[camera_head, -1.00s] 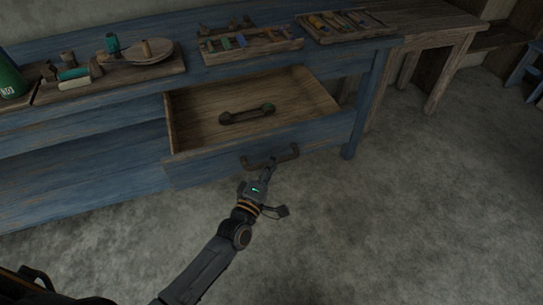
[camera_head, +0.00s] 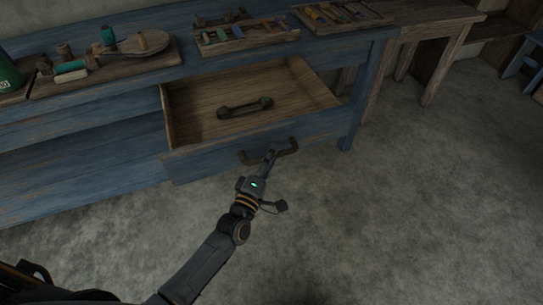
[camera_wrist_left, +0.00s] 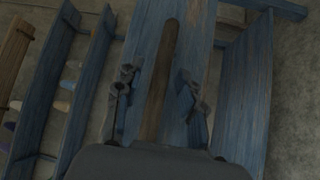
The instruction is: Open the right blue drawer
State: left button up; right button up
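The blue drawer (camera_head: 215,159) under the workbench is pulled well out, with its bare wooden inside showing. Its dark curved handle (camera_head: 289,148) is on the front face. My left gripper (camera_head: 269,157) is at the middle of this handle, partly covering it in the head view. In the left wrist view, the two fingers (camera_wrist_left: 158,95) stand apart on either side of a brown bar (camera_wrist_left: 160,82), which appears to be the handle. Gaps show between bar and fingers. My right gripper is not in view.
A dark bar-shaped object (camera_head: 245,108) lies inside the drawer. The blue bench top carries a board with spools (camera_head: 110,66) and two compartment trays (camera_head: 247,42) (camera_head: 343,17). A wooden table (camera_head: 430,27) stands at right. The concrete floor in front is clear.

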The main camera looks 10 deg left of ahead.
pick_arm(q)
jog(key=v, duration=1.2)
jog(key=shift+f, duration=0.1)
